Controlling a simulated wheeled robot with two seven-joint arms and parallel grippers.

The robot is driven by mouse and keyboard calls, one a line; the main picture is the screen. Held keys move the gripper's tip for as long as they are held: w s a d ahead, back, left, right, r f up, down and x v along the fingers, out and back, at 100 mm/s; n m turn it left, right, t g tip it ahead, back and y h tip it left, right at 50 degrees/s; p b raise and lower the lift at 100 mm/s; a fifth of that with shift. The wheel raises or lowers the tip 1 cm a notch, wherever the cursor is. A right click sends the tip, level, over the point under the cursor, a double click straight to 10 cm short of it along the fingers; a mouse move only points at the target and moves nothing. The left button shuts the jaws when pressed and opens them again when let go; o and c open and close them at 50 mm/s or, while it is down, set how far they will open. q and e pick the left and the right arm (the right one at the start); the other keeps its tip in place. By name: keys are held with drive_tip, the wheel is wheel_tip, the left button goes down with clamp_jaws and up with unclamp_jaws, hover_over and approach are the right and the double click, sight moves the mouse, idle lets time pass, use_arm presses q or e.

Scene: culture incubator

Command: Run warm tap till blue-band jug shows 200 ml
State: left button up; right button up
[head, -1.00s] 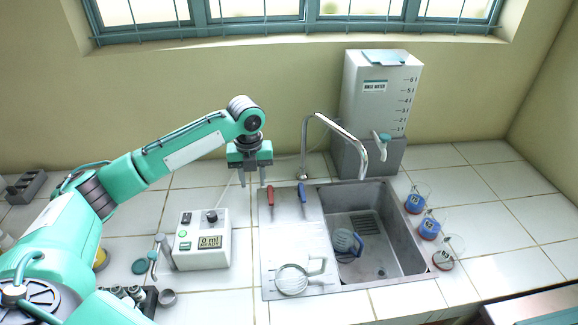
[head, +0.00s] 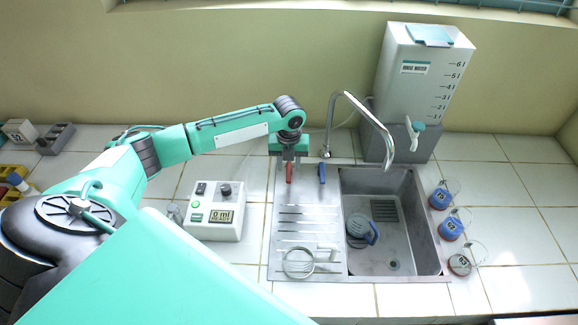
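The blue-banded jug (head: 362,229) sits in the sink basin (head: 400,232), toward its left side. The chrome tap spout (head: 366,112) arches over the basin, and I see no water stream. A red lever (head: 289,174) and a blue lever (head: 321,173) are at the back of the drainboard. My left gripper (head: 289,158) points down at the red lever, whose handle shows below and between the fingers; I cannot tell if they grip it. A box with a display (head: 213,217) stands left of the sink and seems to read 0 ml. My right gripper is out of view.
A rinse water tank (head: 420,80) stands behind the sink. Several labelled flasks (head: 451,229) line the sink's right side. Tiled counter is free further right.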

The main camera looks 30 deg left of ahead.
sight(289, 176)
use_arm(q)
wheel_tip(289, 176, down, 2)
drive_tip(key=shift+f, duration=0.45)
drive_tip(key=shift+c, duration=0.5)
